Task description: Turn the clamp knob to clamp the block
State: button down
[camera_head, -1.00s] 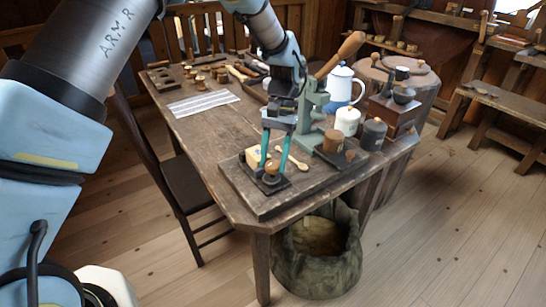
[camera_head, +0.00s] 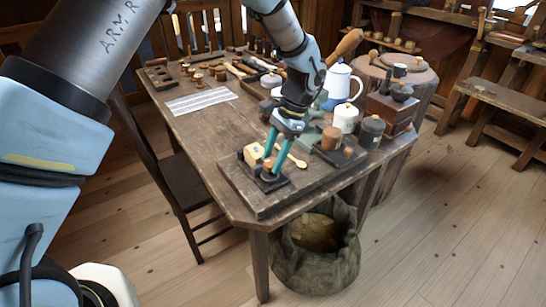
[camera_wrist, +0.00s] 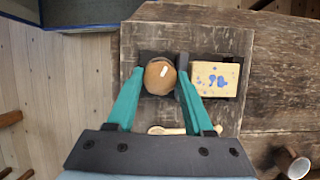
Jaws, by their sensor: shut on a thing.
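The clamp knob (camera_wrist: 158,82) is a round brown wooden knob with a short white mark on top; it also shows in the head view (camera_head: 269,162). My gripper (camera_wrist: 160,72) is shut on it, with one teal finger on each side. The block (camera_wrist: 228,82) is pale wood with blue marks, on a dark base right of the knob. In the head view the block (camera_head: 253,153) sits just behind and left of my gripper (camera_head: 270,168). A dark upright part stands between knob and block. Whether it presses on the block, I cannot tell.
A wooden spoon (camera_wrist: 166,130) lies close to the clamp on the board. In the head view, a brown cup (camera_head: 331,139), a dark jar (camera_head: 371,131) and a white canister (camera_head: 345,118) stand to the right. The table's front edge is near.

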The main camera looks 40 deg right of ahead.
dwell(0.4)
jog(key=shift+c, duration=1.5)
grip_release()
